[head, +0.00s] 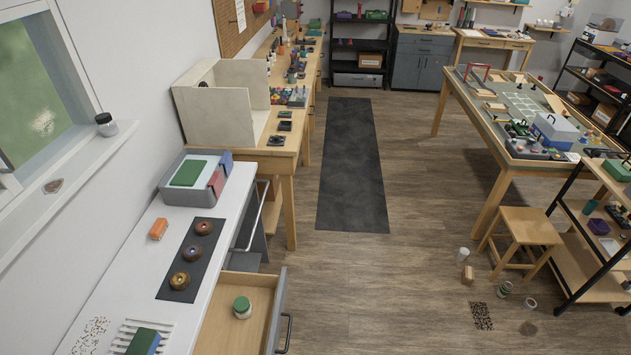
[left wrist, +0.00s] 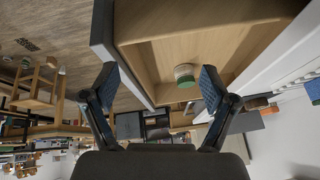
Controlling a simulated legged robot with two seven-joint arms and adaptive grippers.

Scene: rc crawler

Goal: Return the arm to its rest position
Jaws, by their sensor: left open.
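My left gripper (left wrist: 158,88) is open in the left wrist view, its two blue-padded fingers spread wide with nothing between them. In that view, which looks tilted over, the open wooden drawer (left wrist: 225,55) and a jar with a green lid (left wrist: 185,73) lie beyond the fingertips. The jar appears apart from the fingers. In the head view the same drawer (head: 262,285) is pulled out from the white counter, and the jar (head: 242,307) stands inside it. Neither of my arms shows in the head view, and my right gripper is in no view.
The floor beside the drawer is clear.

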